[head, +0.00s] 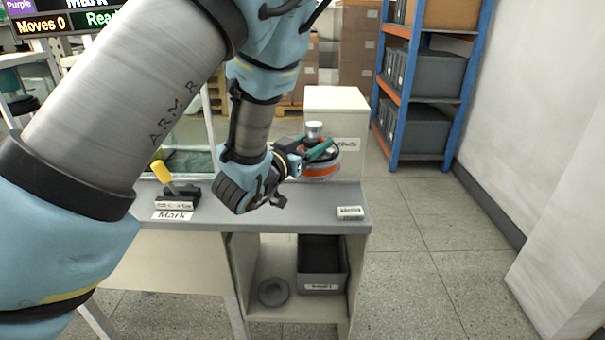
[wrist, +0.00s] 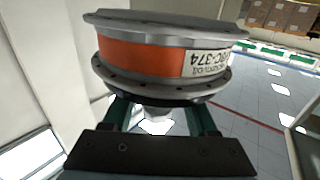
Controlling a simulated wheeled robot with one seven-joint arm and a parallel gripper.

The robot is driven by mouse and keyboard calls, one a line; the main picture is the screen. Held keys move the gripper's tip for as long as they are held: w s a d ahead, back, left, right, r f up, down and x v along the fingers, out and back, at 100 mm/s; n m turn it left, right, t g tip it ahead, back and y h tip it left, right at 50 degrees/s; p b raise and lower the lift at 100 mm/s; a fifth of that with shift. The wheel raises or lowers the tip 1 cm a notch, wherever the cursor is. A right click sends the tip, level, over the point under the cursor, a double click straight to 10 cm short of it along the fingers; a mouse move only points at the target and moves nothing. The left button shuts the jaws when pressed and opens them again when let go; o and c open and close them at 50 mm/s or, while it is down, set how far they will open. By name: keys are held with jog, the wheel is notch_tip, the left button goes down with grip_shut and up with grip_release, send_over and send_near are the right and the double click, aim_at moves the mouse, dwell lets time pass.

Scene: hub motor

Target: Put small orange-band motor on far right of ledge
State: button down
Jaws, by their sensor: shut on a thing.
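The orange-band motor (head: 322,170) is a round grey metal hub with an orange stripe. My gripper (head: 318,150) has green fingers and is shut on it, near the right end of the grey ledge (head: 310,205). In the wrist view the motor (wrist: 150,55) fills the upper middle, its white label upside down, with the green fingers of my gripper (wrist: 162,112) on both sides of its narrow hub. I cannot tell whether the motor touches the surface below it.
A pale box-like block (head: 337,103) stands behind the motor. A small labelled tag (head: 350,212) lies at the ledge's front right. A yellow-handled tool (head: 160,172) stands at left. Below are a grey bin (head: 322,280) and a grey disc (head: 273,291). A blue shelf rack (head: 472,80) stands back right.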

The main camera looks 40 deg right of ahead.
jog(key=shift+f+p, duration=0.55)
jog(key=shift+f, duration=4.05)
jog(key=shift+f, duration=0.15)
jog(key=shift+c, duration=0.9)
grip_release()
jog(key=shift+f, duration=0.1)
